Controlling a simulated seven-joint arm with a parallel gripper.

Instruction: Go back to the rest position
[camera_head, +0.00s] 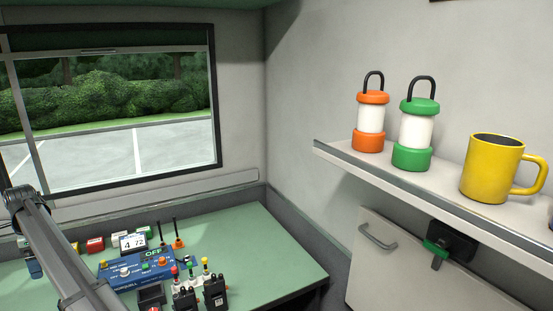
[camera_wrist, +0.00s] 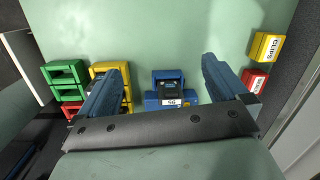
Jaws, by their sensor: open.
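In the wrist view my gripper (camera_wrist: 161,70) is open, its two dark fingers wide apart with nothing held between them. It is over a green tabletop (camera_wrist: 170,30). A blue holder (camera_wrist: 153,101) with a black device (camera_wrist: 168,92) in it and a white number label shows between the fingers, on the surface beyond; it is not gripped. I cannot make out my gripper in the head view.
Green bins (camera_wrist: 66,72), a yellow bin (camera_wrist: 106,68), a yellow CLIPS box (camera_wrist: 265,48) and a red box (camera_wrist: 254,80) flank the fingers. A blue control panel (camera_head: 128,275) and black radios (camera_head: 216,291) crowd the desk. The shelf (camera_head: 395,178) holds two lanterns (camera_head: 370,118) (camera_head: 415,133) and a yellow mug (camera_head: 490,170).

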